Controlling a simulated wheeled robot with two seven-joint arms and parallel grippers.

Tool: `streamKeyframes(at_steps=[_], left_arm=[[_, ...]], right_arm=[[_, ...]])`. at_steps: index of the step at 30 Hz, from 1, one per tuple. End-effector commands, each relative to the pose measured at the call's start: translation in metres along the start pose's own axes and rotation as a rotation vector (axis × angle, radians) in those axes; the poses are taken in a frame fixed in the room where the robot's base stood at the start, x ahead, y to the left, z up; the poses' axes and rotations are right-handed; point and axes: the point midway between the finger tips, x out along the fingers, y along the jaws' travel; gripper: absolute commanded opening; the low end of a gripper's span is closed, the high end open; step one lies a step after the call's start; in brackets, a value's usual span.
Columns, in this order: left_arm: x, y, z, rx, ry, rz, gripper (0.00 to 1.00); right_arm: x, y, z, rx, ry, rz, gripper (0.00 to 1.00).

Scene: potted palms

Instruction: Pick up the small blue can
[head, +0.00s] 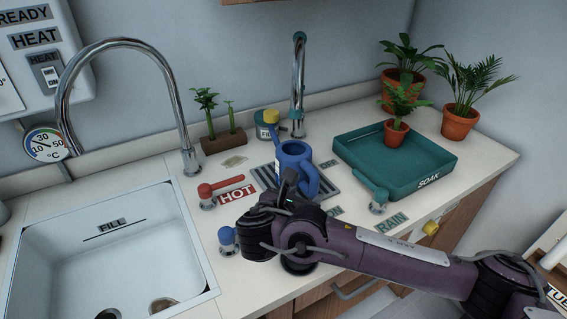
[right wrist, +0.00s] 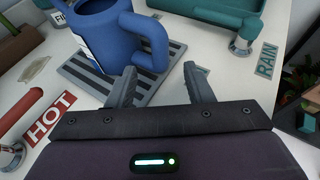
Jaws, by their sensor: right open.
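The small blue can (head: 297,160) stands upright on the dark slatted drain grate (head: 264,176) in the middle of the counter. In the right wrist view the can (right wrist: 100,36) is at the top left, with its looped handle (right wrist: 158,45) on the right side. My right gripper (right wrist: 158,78) is open and empty, its two fingers pointing at the handle. The handle's lower end appears between and just beyond the fingertips; I cannot tell whether they touch. In the head view my right gripper (head: 289,183) partly covers the can's lower front. My left gripper is not in view.
A white sink (head: 105,255) with a tall faucet lies at the left. The red HOT lever (head: 221,186) and a blue knob (head: 227,236) are close to my arm. A teal SOAK tray (head: 440,160) with a potted palm (head: 396,130) is at the right.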

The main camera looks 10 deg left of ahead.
Motion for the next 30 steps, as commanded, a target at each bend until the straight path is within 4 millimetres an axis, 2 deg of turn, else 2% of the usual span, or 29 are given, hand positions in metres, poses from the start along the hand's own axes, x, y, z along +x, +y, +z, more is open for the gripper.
streamKeyframes(at_steps=[3, 6, 15, 24, 30], left_arm=[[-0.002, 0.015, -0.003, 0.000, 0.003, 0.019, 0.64], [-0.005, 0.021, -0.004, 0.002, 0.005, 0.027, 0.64], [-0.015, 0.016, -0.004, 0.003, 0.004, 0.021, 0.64], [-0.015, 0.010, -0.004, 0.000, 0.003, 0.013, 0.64], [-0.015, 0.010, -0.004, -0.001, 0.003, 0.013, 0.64]], right_arm=[[0.014, -0.001, 0.002, -0.001, -0.002, -0.003, 0.47], [0.025, 0.000, 0.003, 0.001, -0.001, -0.003, 0.47], [0.066, 0.001, 0.006, 0.001, 0.000, -0.002, 0.47], [0.071, 0.002, 0.005, 0.002, 0.000, 0.001, 0.47], [0.071, 0.002, 0.005, 0.002, 0.001, 0.001, 0.22]])
